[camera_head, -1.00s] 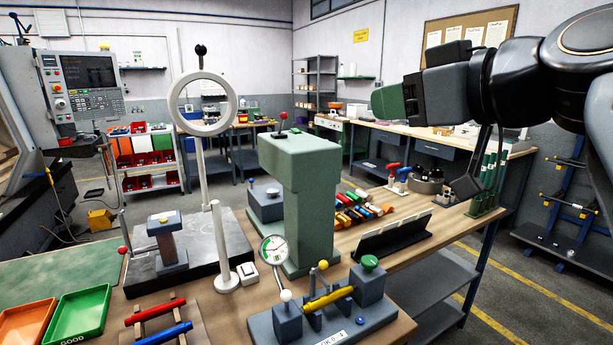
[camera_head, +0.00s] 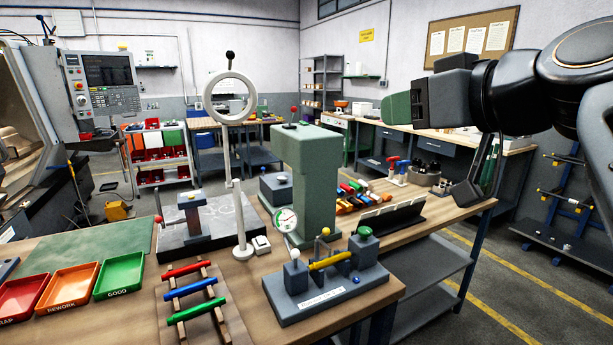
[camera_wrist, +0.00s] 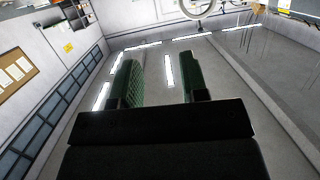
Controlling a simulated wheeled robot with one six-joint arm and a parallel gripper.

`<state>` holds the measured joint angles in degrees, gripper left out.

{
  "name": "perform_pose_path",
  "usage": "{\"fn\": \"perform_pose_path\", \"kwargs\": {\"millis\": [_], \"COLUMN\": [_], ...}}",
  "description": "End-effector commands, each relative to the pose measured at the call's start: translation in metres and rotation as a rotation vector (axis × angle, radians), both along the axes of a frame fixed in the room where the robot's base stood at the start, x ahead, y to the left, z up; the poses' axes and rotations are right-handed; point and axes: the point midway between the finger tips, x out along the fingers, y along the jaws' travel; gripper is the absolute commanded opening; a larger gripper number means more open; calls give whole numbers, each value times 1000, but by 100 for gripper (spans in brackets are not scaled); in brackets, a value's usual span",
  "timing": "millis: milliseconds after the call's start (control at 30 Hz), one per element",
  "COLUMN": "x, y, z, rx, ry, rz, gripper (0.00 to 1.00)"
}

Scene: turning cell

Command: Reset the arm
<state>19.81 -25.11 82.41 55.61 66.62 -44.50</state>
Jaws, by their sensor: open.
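My gripper (camera_head: 398,107) is raised at the right of the head view, held level and pointing left, well above the workbench (camera_head: 420,218). Its green-padded fingers also show in the wrist view (camera_wrist: 160,80), apart with nothing between them. In the wrist view they stand against the ceiling lights and walls. My dark arm stretches in from the right edge.
Below stand a green column gauge (camera_head: 306,180), a magnifier ring on a post (camera_head: 230,115) and a grey fixture holding a yellow bar (camera_head: 330,260). A rack of coloured bars (camera_head: 192,290) and trays (camera_head: 120,273) are front left. Air around my gripper looks clear.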

Motion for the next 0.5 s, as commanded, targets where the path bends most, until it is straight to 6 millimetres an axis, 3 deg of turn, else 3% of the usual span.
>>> {"fn": "perform_pose_path", "kwargs": {"millis": [267,367,500], "x": [24,31,35], "y": [-28,-37,-49], "z": [-65,-100,-168], "rx": [79,101,108], "ry": [224,329,513], "rz": [-169,-242,-362], "gripper": [40,40,40]}}
